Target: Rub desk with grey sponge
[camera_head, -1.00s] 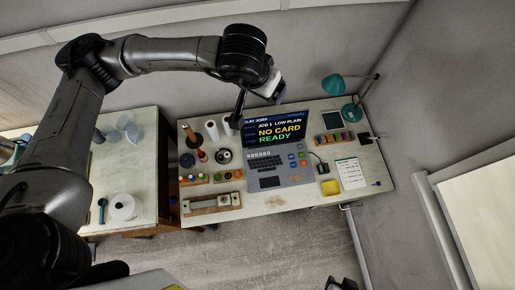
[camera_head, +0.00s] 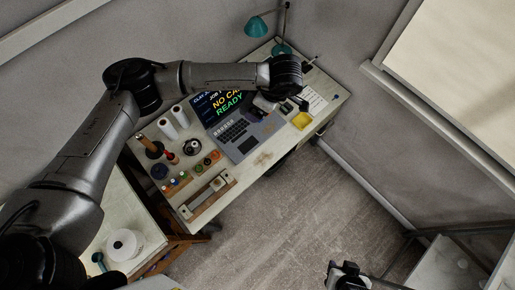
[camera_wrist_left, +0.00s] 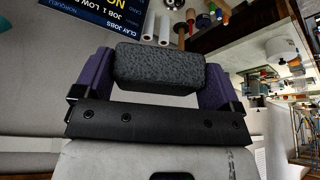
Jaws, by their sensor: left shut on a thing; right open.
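The grey sponge (camera_wrist_left: 158,68) is a dark, speckled block, held between the purple fingers of my left gripper (camera_wrist_left: 160,78) in the left wrist view. In the head view my left gripper (camera_head: 262,106) is above the desk (camera_head: 226,176), over the right part of the grey console. I cannot make out the sponge there, nor whether it touches anything. A pale brown smudge (camera_head: 264,159) marks the bare desk top in front of the console. My right gripper (camera_head: 345,274) is open at the bottom edge of the head view, away from the desk.
White rolls (camera_head: 179,117), bottles and a wooden tool tray (camera_head: 208,194) fill the left side. A yellow pad (camera_head: 301,120) and a teal lamp (camera_head: 258,27) are at right. The desk's front strip around the smudge is clear.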

